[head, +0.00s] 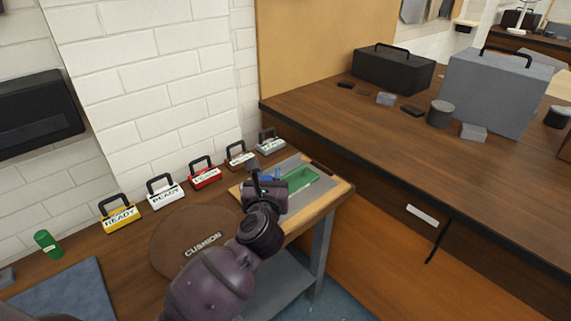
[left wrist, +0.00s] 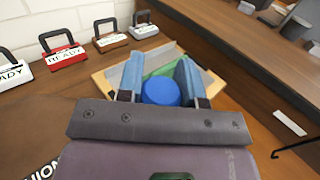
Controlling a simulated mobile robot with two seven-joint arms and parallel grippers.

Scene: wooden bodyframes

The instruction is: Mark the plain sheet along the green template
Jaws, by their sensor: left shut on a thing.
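My left gripper (head: 262,178) is shut on a blue round-topped thing (left wrist: 160,91), which shows between its two fingers in the left wrist view. A little of the blue also shows in the head view. The gripper is over the left part of a light wooden board (head: 338,192) at the table's end. On the board lies a grey sheet (head: 287,162), with the green template (head: 304,178) on it. The green template also shows beyond the fingers in the left wrist view (left wrist: 168,62). The gripper hides part of the sheet and template, and I cannot tell whether the blue thing touches them. My right gripper is not in view.
A round brown cushion (head: 185,230) lies beside my left arm. Several block-like signs with handles, such as a red one (head: 204,178) and a yellow one (head: 120,218), line the wall. A brown bench (head: 390,115) rises at the right.

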